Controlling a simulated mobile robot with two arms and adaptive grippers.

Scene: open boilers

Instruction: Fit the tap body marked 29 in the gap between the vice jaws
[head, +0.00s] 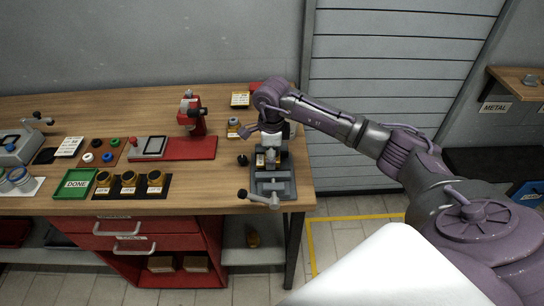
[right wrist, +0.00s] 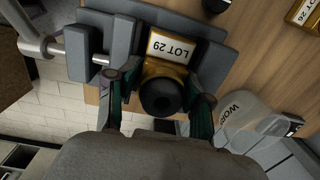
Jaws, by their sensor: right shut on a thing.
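The tap body marked LOT 29 (right wrist: 168,50) is brass with a white label and a black round end toward the camera. My right gripper (right wrist: 160,105) is shut on it, one green-edged finger on each side. The grey vice (head: 273,187) stands at the right end of the bench, its handle toward the front. In the right wrist view, the tap body lies between the vice's grey jaws (right wrist: 124,38), seen from above. I cannot tell whether it rests on the vice floor or is held just above. My left gripper is not in view.
Left of the vice are a red press (head: 191,115), a black mat with brass pieces (head: 130,194) and a green DONE tray (head: 62,191). A small black knob (head: 243,160) stands close beside the vice. The bench's right edge is near.

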